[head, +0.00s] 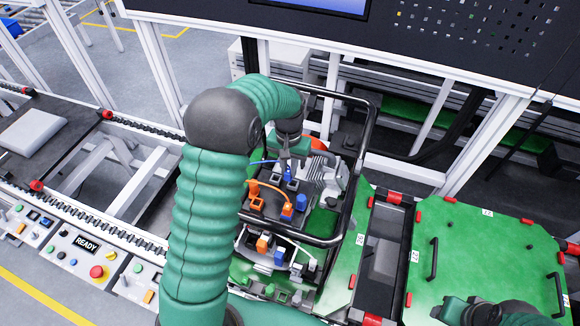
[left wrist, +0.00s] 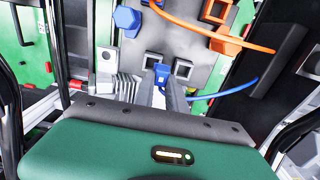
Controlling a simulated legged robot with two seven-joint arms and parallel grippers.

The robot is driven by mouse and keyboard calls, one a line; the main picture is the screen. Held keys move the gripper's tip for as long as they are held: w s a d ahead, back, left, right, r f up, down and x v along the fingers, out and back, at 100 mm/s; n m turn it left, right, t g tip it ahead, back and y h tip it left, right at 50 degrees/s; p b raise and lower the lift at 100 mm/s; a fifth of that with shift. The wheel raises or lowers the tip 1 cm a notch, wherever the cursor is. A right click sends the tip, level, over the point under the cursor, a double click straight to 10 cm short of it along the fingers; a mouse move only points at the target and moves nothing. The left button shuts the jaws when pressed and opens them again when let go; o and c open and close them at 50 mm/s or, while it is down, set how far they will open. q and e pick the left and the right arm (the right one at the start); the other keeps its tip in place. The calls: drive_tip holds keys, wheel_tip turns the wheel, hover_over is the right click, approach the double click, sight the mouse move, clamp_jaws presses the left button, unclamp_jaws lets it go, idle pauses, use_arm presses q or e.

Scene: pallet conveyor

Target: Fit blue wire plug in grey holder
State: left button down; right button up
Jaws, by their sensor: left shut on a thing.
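The blue wire plug (left wrist: 162,72) is between the two fingertips of my left gripper (left wrist: 160,92), which is shut on it. In the head view the left gripper (head: 288,163) points down over the dark fixture board, with the blue plug (head: 287,174) at its tips. Grey square holders (left wrist: 183,68) show close to the plug in the left wrist view. I cannot tell whether the plug is above a holder or inside one. A blue wire (left wrist: 225,92) runs from the plug to the right. My right gripper (head: 455,308) is only partly seen at the bottom right, its fingers unclear.
An orange plug (left wrist: 225,42) with an orange wire and another blue block (left wrist: 127,20) sit nearby on the board. A black tubular frame (head: 366,150) surrounds the fixture. Finned metal (head: 326,172) stands beside the gripper. A green pallet (head: 475,245) lies at right.

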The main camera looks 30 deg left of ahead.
use_arm(q)
drive_tip(key=shift+s+d+f, duration=0.1)
drive_tip(key=shift+d+f, duration=0.25)
drive_tip(key=shift+d, duration=0.45)
drive_tip(key=shift+d+f+b, duration=0.15)
drive_tip(key=shift+f+b, duration=0.05)
drive_tip(key=shift+b, duration=0.2)
drive_tip(key=shift+f, duration=0.15)
drive_tip(key=shift+a, duration=0.4)
drive_tip(key=c, duration=1.3)
unclamp_jaws()
drive_tip(key=shift+a, duration=0.1)
use_arm(e)
drive_tip(key=shift+d+f, duration=0.45)
drive_tip(key=shift+f, duration=0.1)
